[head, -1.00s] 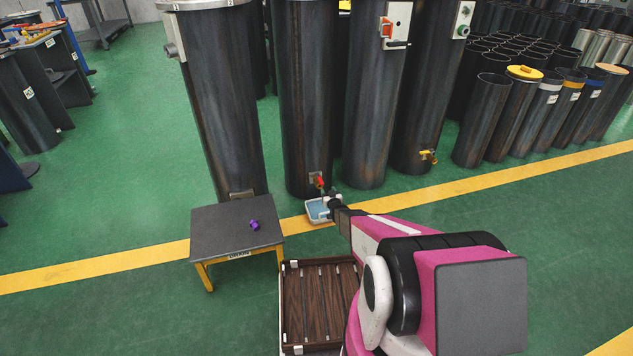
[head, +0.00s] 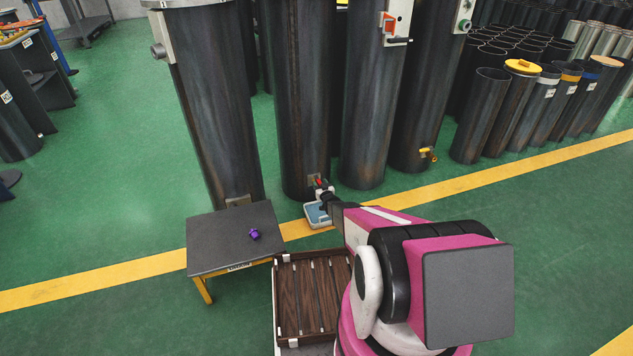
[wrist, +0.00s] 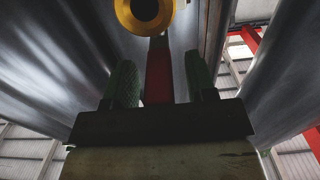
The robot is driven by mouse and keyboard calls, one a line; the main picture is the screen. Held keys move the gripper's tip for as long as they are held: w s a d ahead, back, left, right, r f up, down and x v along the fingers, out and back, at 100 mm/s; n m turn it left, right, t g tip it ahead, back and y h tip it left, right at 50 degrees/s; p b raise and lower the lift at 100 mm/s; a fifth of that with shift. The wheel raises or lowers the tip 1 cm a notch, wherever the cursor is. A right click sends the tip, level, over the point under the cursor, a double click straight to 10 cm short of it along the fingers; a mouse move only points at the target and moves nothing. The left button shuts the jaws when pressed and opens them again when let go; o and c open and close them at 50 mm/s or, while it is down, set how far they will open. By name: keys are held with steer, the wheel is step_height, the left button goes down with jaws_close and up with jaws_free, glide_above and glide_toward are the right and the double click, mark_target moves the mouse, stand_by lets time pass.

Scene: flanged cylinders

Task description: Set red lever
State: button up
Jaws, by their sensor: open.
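The red lever (head: 319,182) is on a small valve low on the front of a tall dark cylinder (head: 302,90). In the head view my gripper (head: 324,190) is at the lever and partly hides it. In the wrist view the red lever (wrist: 158,78) stands between the two green-padded fingers of my gripper (wrist: 160,64). The fingers are open, with a gap visible on each side of the lever. The round brass-coloured valve end (wrist: 145,12) is just beyond the fingertips. Whether either finger touches the lever is not clear.
A blue-and-white tray (head: 317,214) lies on the floor below the valve. A low dark table (head: 222,245) with a purple part (head: 254,234) stands left. A brown slatted box (head: 310,295) is nearer. Another cylinder has a yellow-handled valve (head: 427,153). Green floor is open at left.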

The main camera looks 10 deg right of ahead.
steer(key=shift+w, duration=0.3)
jaws_close()
steer(key=shift+a, duration=0.15)
steer(key=shift+w+a+m+g+h, duration=0.8)
steer(key=shift+a+m+g+h, duration=0.35)
steer(key=shift+m+g+h, duration=1.65)
steer(key=shift+w+a+m+g+h, duration=1)
steer(key=shift+m+g+h, duration=0.95)
steer(key=shift+m+h, duration=1.75)
steer(key=shift+w+a+m+g+h, duration=0.55)
steer(key=shift+a+m+g+h, duration=0.8)
steer(key=shift+m+g+h, duration=1.9)
steer(key=shift+n+t+h, duration=0.65)
steer(key=shift+t+h, duration=0.15)
steer(key=shift+h, duration=0.05)
steer(key=shift+r, duration=0.1)
